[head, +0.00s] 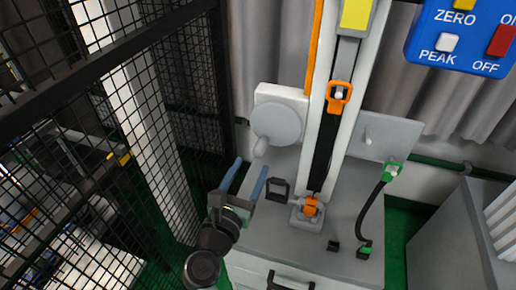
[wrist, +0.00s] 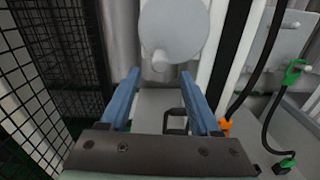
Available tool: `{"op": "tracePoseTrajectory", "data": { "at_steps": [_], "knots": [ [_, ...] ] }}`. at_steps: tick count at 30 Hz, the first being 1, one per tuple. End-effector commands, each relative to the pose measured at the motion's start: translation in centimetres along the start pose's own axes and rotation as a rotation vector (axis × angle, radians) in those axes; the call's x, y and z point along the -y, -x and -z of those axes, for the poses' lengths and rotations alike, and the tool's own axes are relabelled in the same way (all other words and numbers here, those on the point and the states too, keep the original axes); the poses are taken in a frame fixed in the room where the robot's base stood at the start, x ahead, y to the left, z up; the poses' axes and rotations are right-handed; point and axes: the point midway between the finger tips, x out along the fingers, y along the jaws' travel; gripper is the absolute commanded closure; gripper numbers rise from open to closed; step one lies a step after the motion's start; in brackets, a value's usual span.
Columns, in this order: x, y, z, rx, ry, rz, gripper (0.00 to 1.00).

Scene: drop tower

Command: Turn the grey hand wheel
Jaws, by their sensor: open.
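The grey hand wheel (head: 276,124) is a round disc on a white plate at the left of the tower. A short grey knob (head: 260,147) sticks out at its lower left. In the wrist view the wheel (wrist: 174,27) is at the top centre, with its knob (wrist: 160,62) at the bottom of the disc. My gripper (head: 247,175) is open and empty, just below the wheel and apart from it. Its two blue fingers (wrist: 161,88) point up toward the wheel in the wrist view, with the knob above and between their tips.
A black mesh fence (head: 180,110) stands close on the left. The tower column (head: 328,110) with an orange latch (head: 339,95) rises right of the wheel. A dark square frame (head: 277,191) and a black cable (head: 366,215) with green ends are on the grey bench (head: 290,245).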

Motion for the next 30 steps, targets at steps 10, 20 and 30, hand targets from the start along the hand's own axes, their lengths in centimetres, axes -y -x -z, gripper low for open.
{"op": "tracePoseTrajectory", "data": {
  "at_steps": [10,20,30],
  "knots": [
    [0.0,-5.7,-0.1,0.002,0.000,0.001,0.37],
    [0.0,-6.7,0.0,0.001,0.001,-0.002,0.37],
    [0.0,-6.6,-0.1,0.001,0.001,-0.001,0.75]
  ]
}}
